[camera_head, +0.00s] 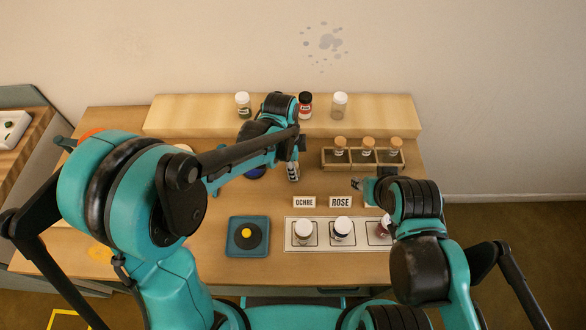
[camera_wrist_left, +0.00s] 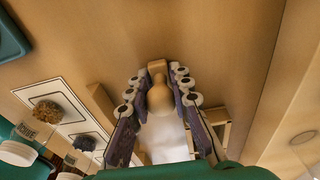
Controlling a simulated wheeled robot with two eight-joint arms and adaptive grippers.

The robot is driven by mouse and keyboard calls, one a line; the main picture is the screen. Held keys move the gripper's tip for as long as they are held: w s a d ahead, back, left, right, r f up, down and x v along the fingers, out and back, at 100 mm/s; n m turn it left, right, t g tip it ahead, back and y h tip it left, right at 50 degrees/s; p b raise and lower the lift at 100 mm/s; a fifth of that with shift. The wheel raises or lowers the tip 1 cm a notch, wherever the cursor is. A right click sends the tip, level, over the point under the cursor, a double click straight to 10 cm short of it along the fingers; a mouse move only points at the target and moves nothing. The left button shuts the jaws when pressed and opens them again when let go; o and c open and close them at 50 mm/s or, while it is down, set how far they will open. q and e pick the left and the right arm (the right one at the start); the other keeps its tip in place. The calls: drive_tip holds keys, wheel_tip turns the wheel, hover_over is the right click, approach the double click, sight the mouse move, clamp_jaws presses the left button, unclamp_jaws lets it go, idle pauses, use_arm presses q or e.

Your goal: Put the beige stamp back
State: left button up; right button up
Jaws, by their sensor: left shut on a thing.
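In the left wrist view, the beige stamp (camera_wrist_left: 159,97) is a light wooden piece with a rounded knob and a squared end. It sits between the two fingers of my left gripper (camera_wrist_left: 158,100), which is shut on it. A pale, blurred shape lies just below it, and I cannot tell what it is. In the head view my left gripper (camera_head: 293,172) points down over the table, left of the wooden rack and above the label cards. The stamp cannot be made out there. My right gripper (camera_head: 357,184) is small, right of the left one; its opening is unclear.
A wooden rack (camera_head: 326,165) holds corked vials. A white mat (camera_head: 322,244) carries several jars, below cards reading OCHRE (camera_head: 304,202) and ROSE (camera_head: 341,202). A teal square tray (camera_head: 233,246) lies left of it. Jars stand on the back shelf (camera_head: 200,118). My arms hide parts of the table.

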use_arm(q)
drive_tip(key=o, duration=0.9)
drive_tip(key=shift+f, duration=0.1)
drive_tip(key=shift+r+p, duration=0.3)
drive_tip(key=shift+r, duration=0.05)
wheel_tip(320, 180, up, 12)
drive_tip(key=a+p, duration=0.1)
drive_tip(key=p, duration=0.3)
drive_tip(key=s+a+r+n+t, duration=0.1)
drive_tip(key=s+a+n+t, duration=0.1)
drive_tip(key=a+n, duration=0.3)
drive_tip(key=s+a+r+n+t, duration=0.1)
drive_tip(key=s+a+n+t, duration=0.2)
drive_tip(key=s+a+n, duration=0.2)
drive_tip(key=s+a+r+n+t+y, duration=0.1)
drive_tip(key=s+a+n+t, duration=0.1)
drive_tip(key=a+n, duration=0.4)
drive_tip(key=shift+s+a+r+n, duration=0.1)
drive_tip(key=shift+s+a+n, duration=0.05)
drive_tip(key=shift+s+n, duration=0.35)
drive_tip(key=shift+s+a+r+n, duration=0.15)
drive_tip(key=shift+s+n, duration=0.2)
drive_tip(key=shift+n, duration=0.25)
drive_tip(key=shift+f, duration=0.1)
